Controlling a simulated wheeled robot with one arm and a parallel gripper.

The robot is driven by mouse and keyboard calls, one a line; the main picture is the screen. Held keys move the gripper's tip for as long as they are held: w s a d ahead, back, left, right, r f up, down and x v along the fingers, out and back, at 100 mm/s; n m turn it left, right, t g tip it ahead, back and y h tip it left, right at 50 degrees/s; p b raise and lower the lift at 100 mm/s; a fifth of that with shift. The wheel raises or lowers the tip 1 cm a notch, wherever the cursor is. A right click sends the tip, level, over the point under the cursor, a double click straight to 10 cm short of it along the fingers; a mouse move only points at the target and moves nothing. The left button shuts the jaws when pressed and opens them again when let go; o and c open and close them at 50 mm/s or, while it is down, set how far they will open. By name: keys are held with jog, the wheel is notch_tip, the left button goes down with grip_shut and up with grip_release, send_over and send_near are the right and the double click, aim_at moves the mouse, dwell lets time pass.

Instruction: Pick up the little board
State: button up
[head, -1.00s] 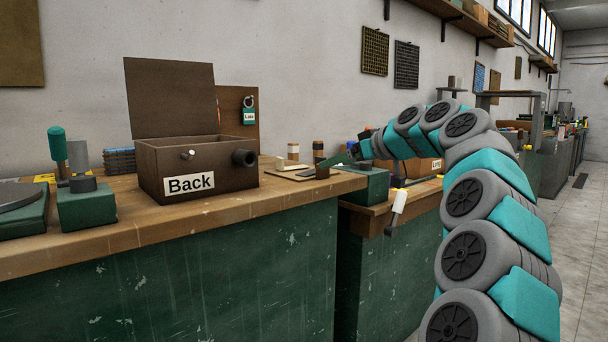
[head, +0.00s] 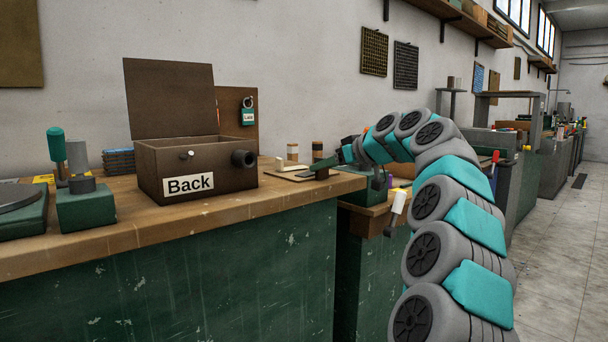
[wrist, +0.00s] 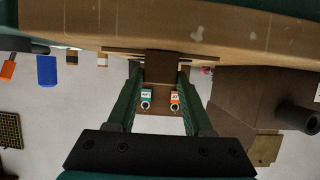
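A thin, flat tan little board (head: 288,175) lies on the bench top near its right end, beside the brown box. In the wrist view, which is upside down, the board (wrist: 118,50) shows edge-on against the bench. A small brown block (wrist: 162,66) shows at it; I cannot tell whether they are joined. My gripper (wrist: 160,70) is open, its green fingers on either side of the block with narrow gaps. In the head view my gripper (head: 322,166) is low over the board's right end and partly hides it.
The brown box labelled Back (head: 190,168) stands left with its lid up. A panel with tags (head: 238,118) stands behind it. Small cylinders (head: 293,152) stand behind the board. The bench front (head: 230,205) is clear. A lower bench (head: 375,215) adjoins at right.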

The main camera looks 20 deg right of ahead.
grip_shut()
jog(key=shift+r, duration=0.2)
dwell(0.3)
